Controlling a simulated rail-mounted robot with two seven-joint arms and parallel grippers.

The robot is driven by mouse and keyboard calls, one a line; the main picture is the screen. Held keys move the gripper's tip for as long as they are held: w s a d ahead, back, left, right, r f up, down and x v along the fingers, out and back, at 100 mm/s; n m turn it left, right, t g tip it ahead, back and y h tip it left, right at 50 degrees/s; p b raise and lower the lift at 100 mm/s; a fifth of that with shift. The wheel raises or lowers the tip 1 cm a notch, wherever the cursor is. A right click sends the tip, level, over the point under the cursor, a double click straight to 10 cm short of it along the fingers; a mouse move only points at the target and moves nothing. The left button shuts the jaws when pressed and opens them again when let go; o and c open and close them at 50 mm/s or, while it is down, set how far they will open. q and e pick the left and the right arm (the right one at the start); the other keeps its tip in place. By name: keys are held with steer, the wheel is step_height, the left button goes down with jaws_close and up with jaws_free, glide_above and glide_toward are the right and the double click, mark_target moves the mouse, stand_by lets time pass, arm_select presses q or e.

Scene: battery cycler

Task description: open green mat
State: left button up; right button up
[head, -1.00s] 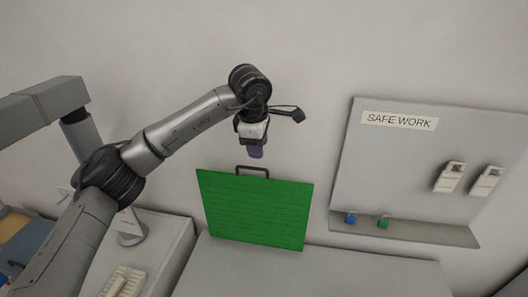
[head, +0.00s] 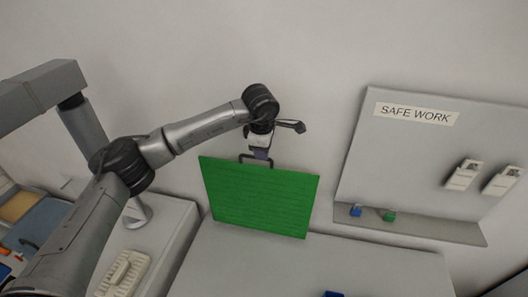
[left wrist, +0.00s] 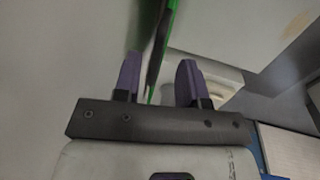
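The green mat (head: 258,200) is a flat green panel standing upright at the back of the grey table, near the wall. Its dark handle (head: 243,158) sticks up from the top edge. My left gripper (head: 261,154) is at this handle, pointing down, and partly covers it. In the left wrist view, the two purple fingers of the left gripper (left wrist: 158,78) are apart. A dark bar and the mat's green edge (left wrist: 168,35) show between and beyond them. Contact with the handle cannot be told. My right gripper is not in view.
A grey board (head: 410,150) marked SAFE WORK, with a ledge (head: 430,227), stands right of the mat. The ledge holds a blue lock (head: 356,210) and a green lock (head: 389,216). The grey tabletop (head: 270,265) before the mat is mostly clear; a blue item (head: 334,294) shows at its front.

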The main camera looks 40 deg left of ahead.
arm_select(q)
steer(key=shift+w+a+f, duration=0.1)
steer(key=shift+w+f, duration=0.05)
steer(key=shift+f, duration=0.65)
steer(key=shift+w+a+f, duration=0.1)
steer(key=shift+w+f, duration=0.05)
steer(key=shift+f, duration=0.6)
jaws_close()
steer(key=shift+d, duration=0.1)
